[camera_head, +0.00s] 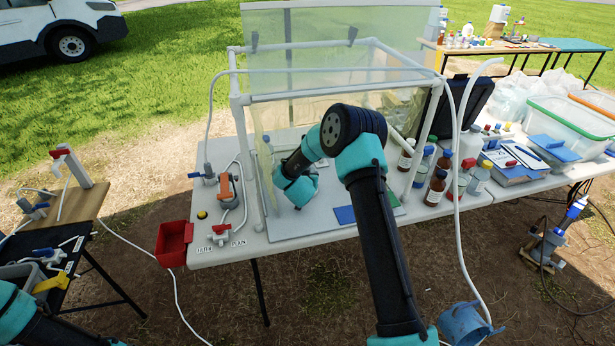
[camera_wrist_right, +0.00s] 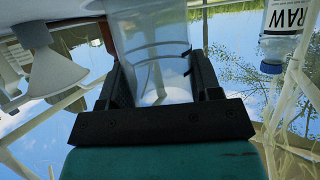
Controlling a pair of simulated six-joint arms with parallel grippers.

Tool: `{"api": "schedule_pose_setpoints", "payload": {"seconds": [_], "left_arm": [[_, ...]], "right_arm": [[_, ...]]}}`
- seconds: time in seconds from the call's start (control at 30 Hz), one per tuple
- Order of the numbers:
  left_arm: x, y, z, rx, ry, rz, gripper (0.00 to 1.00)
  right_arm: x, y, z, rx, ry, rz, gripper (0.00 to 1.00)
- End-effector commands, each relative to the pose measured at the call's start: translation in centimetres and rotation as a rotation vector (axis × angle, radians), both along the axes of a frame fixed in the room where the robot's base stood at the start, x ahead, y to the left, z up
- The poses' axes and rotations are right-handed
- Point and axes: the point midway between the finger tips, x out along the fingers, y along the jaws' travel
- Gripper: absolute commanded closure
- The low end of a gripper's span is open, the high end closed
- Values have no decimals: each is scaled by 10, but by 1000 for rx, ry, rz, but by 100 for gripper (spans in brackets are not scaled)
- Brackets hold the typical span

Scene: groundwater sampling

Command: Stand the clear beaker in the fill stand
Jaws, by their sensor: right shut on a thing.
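The clear beaker (camera_wrist_right: 152,38) is between the two black fingers of my right gripper (camera_wrist_right: 160,78) in the right wrist view, and the gripper is shut on it. In the head view my right arm reaches into the white pipe-frame enclosure (camera_head: 236,100) on the table; its fingers and the beaker are hidden behind the wrist there. I cannot make out the fill stand for certain. A grey cone-shaped piece (camera_wrist_right: 54,72) is left of the beaker in the wrist view.
A bottle labelled RAW (camera_wrist_right: 284,22) is at upper right in the wrist view. Brown bottles (camera_head: 436,187) stand right of the enclosure. A red bin (camera_head: 174,243) hangs at the table's left edge. Valves and tubing (camera_head: 228,190) lie left of the enclosure.

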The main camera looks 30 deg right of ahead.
Motion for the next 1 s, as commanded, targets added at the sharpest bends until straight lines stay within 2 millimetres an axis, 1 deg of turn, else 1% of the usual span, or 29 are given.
{"api": "schedule_pose_setpoints", "payload": {"seconds": [0.03,0.07,0.3,0.33,0.57,0.67,0.83,1.0], "left_arm": [[0,0,0,0,0,0,39],[0,0,0,0,0,0,39],[0,0,0,0,0,0,39],[0,0,0,0,0,0,39],[0,0,0,0,0,0,39],[0,0,0,0,0,0,39],[0,0,0,0,0,0,39],[0,0,0,0,0,0,39]], "right_arm": [[0,0,-2,0,0,0,67],[0,0,-2,0,0,0,41],[0,0,-2,0,0,0,18],[0,0,-1,0,0,0,16],[0,0,-1,0,0,0,16],[0,0,2,0,0,0,16],[-10,10,8,-1,1,3,16],[-31,26,19,0,1,4,16]]}}
